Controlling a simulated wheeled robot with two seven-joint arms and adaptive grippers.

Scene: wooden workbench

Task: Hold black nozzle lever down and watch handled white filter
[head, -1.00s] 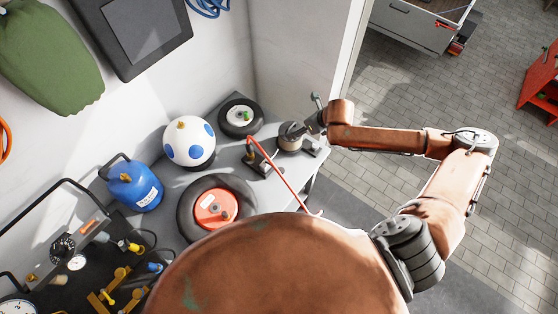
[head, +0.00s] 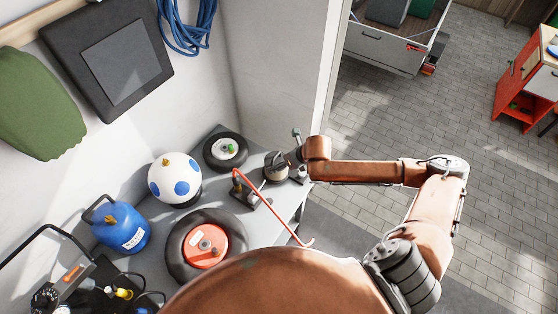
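My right arm comes in from the right, and its gripper (head: 287,160) is at the back right of the grey bench, at a small round grey-brown device (head: 275,174). The fingertips are too small and dark to tell whether they touch it or are open. A short grey upright piece (head: 297,138) stands by the wrist; I cannot tell what it belongs to. I cannot make out a black nozzle lever or a handled white filter for certain. My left gripper is out of view.
The bench (head: 218,190) also holds a long red bar (head: 270,208), a white ball with blue spots (head: 175,179), a blue canister (head: 121,228), a small black wheel (head: 225,151) and a larger red-hubbed wheel (head: 206,246). A wall edge (head: 326,75) rises behind the gripper.

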